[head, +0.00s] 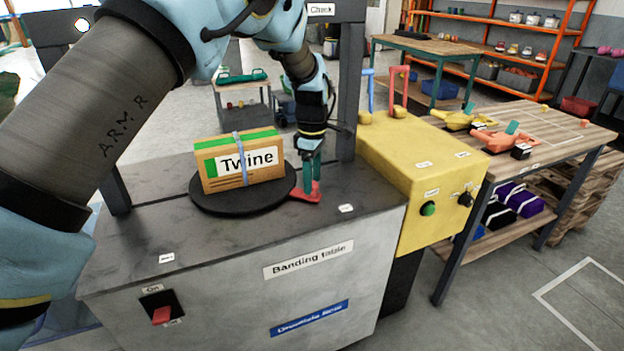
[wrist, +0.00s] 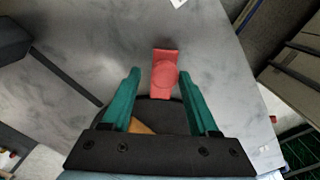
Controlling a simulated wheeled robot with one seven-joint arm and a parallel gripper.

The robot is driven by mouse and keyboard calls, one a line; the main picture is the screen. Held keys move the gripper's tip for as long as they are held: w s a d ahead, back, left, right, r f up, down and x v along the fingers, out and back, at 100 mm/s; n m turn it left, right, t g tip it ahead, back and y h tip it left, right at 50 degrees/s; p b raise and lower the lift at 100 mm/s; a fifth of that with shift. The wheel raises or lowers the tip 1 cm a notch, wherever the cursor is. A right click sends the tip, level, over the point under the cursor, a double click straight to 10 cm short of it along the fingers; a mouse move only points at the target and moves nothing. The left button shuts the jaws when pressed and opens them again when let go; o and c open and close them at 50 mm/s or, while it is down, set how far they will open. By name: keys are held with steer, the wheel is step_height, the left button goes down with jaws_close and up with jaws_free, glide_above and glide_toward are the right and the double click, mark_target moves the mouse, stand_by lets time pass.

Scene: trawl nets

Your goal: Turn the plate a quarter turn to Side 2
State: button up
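The round black plate (head: 215,207) lies on the banding table. A Twine carton (head: 215,182) with a green top stands on it, with a blue band (head: 240,160) around it. A red tab (head: 308,194) sticks out at the plate's right edge. My gripper (head: 312,178) points down at this tab. In the wrist view my gripper (wrist: 161,68) is open, its green fingers apart on either side of the red tab (wrist: 164,72). I cannot tell whether a finger touches it. The plate (wrist: 165,112) and a corner of the carton (wrist: 140,127) show between the fingers.
The grey banding table (head: 300,225) has dark posts at its back and a red switch (head: 162,315) on its front. A yellow box (head: 425,165) with a green button (head: 428,208) adjoins on the right. A wooden bench (head: 560,125) stands beyond.

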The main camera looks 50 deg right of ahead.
steer(key=shift+o, duration=0.8)
step_height(320, 180, up, 11)
steer(key=b, duration=0.2)
steer(key=shift+a+f, duration=0.1)
